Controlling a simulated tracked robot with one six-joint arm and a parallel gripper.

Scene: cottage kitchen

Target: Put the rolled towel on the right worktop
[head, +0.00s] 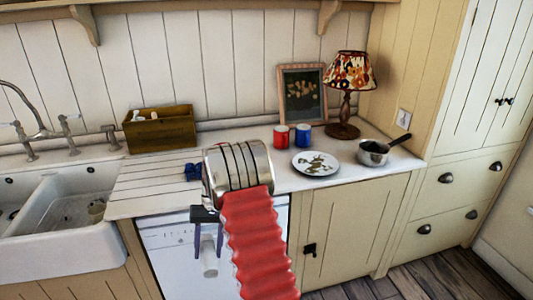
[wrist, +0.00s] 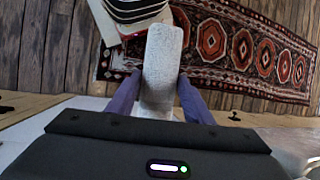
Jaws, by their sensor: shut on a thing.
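The rolled towel (head: 209,266) is pale and hangs upright between the purple fingers of my gripper (head: 208,255). In the head view they are in front of the white dishwasher, below the worktop edge. In the wrist view the light, fuzzy towel (wrist: 163,62) lies lengthwise between the two fingers of my gripper (wrist: 157,92), which is shut on it. The right worktop (head: 262,138) is a white surface right of the sink, partly hidden by my arm.
On the worktop are a red mug (head: 281,136), a blue mug (head: 303,134), a patterned plate (head: 316,163), a saucepan (head: 373,153), a lamp (head: 344,105) and a picture frame (head: 302,95). A wooden box (head: 160,130) stands left. A patterned rug (wrist: 230,50) lies on the floor.

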